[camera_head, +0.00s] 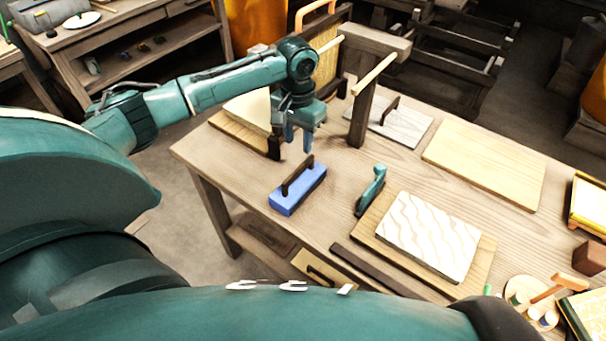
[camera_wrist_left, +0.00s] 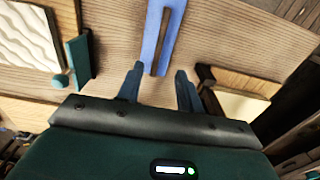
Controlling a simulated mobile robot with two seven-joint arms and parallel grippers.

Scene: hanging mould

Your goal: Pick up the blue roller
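The blue roller (camera_head: 309,190) shows as a long blue block with a dark brown handle along its top. It lies on the wooden table (camera_head: 240,160) near its front left edge. In the left wrist view the blue roller (camera_wrist_left: 150,38) lies just beyond the fingertips, and its near end shows between them. My left gripper (camera_head: 298,140) hangs above the table, behind the blue roller and apart from it. In the left wrist view the two fingers of the left gripper (camera_wrist_left: 160,78) are spread with nothing between them. My right gripper is not in view.
A teal tool (camera_head: 371,190) stands right of the blue roller, beside a board with a wavy-patterned white slab (camera_head: 430,235). A wooden post with crossbars (camera_head: 362,110) rises close right of my left gripper. A pale block (camera_head: 250,108) sits behind. A bare board (camera_head: 485,163) lies farther right.

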